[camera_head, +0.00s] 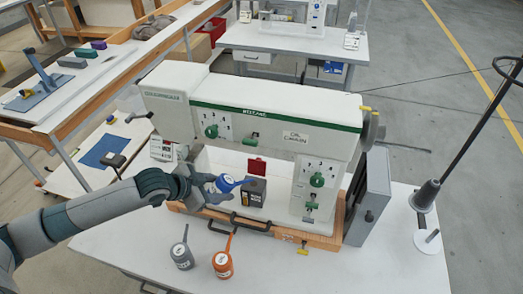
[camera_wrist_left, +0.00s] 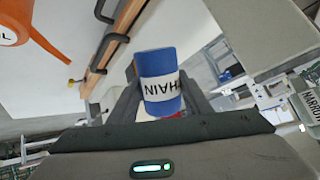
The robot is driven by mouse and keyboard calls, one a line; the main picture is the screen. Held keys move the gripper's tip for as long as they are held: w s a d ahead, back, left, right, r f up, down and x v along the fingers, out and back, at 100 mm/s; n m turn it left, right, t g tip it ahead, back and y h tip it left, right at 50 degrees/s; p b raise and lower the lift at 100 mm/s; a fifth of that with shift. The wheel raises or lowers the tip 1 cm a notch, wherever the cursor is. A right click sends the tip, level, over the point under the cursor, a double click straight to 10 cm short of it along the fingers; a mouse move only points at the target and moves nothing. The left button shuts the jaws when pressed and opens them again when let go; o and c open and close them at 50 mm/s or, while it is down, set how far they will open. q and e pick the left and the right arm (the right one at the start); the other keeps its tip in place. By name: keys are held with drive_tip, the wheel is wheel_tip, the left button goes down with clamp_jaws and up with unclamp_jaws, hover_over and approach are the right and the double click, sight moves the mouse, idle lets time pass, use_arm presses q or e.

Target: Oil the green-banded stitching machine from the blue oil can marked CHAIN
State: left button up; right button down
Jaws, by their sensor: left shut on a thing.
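The green-banded stitching machine (camera_head: 270,118) stands on the white table with a label reading OIL CHAIN on its arm. My left gripper (camera_head: 213,186) is shut on the blue oil can (camera_head: 225,184), in front of the machine's left end and below its arm. The can looks tilted, its spout toward the right. In the left wrist view the blue can (camera_wrist_left: 160,85) sits between the fingers, its white CHAIN label upside down. The spout tip is hard to make out. My right gripper is not in view.
A grey oil can (camera_head: 182,256) and an orange oil can (camera_head: 222,263) stand on the table's front. A dark block (camera_head: 253,191) is right of the blue can on the machine bed. A black thread stand (camera_head: 425,196) rises at right. The front right tabletop is clear.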

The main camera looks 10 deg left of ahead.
sight(219, 181)
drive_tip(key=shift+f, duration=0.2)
use_arm(q)
drive_tip(key=shift+r, duration=0.1)
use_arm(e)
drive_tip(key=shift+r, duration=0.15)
